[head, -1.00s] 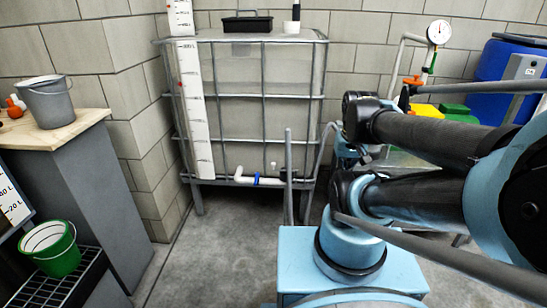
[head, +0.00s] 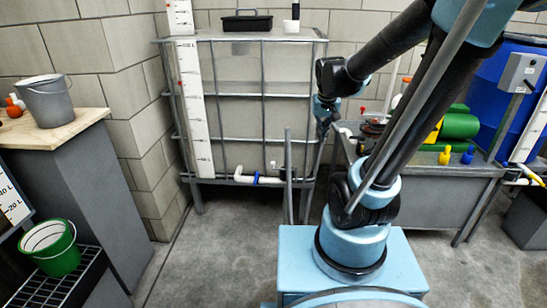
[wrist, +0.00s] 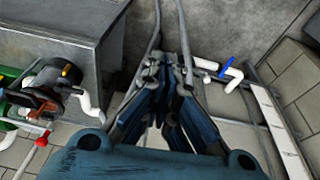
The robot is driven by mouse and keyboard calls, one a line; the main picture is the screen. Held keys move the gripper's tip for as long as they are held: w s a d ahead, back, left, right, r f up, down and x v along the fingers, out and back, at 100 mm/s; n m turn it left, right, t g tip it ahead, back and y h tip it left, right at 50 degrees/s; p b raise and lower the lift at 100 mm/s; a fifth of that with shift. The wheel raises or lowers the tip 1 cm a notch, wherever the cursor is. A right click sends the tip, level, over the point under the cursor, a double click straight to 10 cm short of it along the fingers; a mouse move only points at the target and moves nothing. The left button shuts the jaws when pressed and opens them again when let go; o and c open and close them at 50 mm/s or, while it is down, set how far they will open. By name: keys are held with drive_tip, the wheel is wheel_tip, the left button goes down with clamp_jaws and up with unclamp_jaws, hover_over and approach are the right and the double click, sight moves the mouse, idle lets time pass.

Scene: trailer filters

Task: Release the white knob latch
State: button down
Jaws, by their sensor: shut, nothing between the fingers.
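A small white knob (head: 273,164), probably the knob latch, shows near the low pipe outlet at the front of the caged tank (head: 262,122). It is too small to tell its latch state, and I cannot pick it out in the wrist view. My gripper (head: 322,125) hangs at the tank's right front edge, right of the knob and above it, apart from it. In the wrist view my gripper (wrist: 163,82) is shut and empty, its fingers pointing at the metal bars.
A white pipe (head: 242,178) with a blue handle (head: 256,178) is left of the knob. An upright metal post (head: 288,175) stands in front. A grey bench (head: 430,180) with a green cylinder (head: 460,124) is right. The concrete floor (head: 215,240) is clear at left.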

drive_tip(key=w+a+f, duration=0.7)
drive_tip(key=w+a, duration=0.2)
drive_tip(key=w, duration=0.3)
drive_tip(key=w+a+f+t, duration=0.1)
drive_tip(key=w+a+f, duration=0.6)
drive_tip(key=w, duration=0.5)
drive_tip(key=a, duration=0.2)
drive_tip(key=shift+a+f, duration=0.35)
drive_tip(key=x, duration=1)
drive_tip(key=shift+s+a, duration=0.15)
drive_tip(key=shift+s, duration=1.9)
